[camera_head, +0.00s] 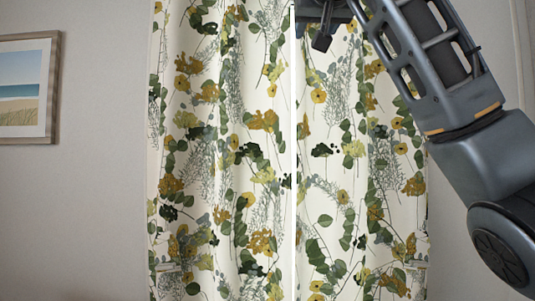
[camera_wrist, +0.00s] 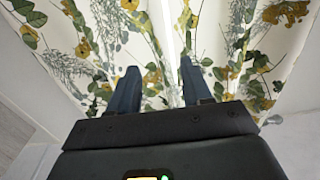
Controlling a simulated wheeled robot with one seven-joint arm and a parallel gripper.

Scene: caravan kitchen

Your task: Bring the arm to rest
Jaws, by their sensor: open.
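My gripper (camera_wrist: 157,88) shows in the wrist view with its two dark fingers apart and nothing between them. It points toward the floral curtain (camera_wrist: 118,40); the distance to the cloth is hard to tell. In the head view my arm comes in from the right edge and reaches up to the top. A dark part of its end shows at the top middle, in front of the curtain (camera_head: 225,150). The fingers are not clearly seen there.
The curtain hangs in two panels with a narrow bright gap between them. A framed beach picture (camera_head: 27,88) hangs on the plain wall (camera_head: 100,200) at the left. No loose objects show near the gripper.

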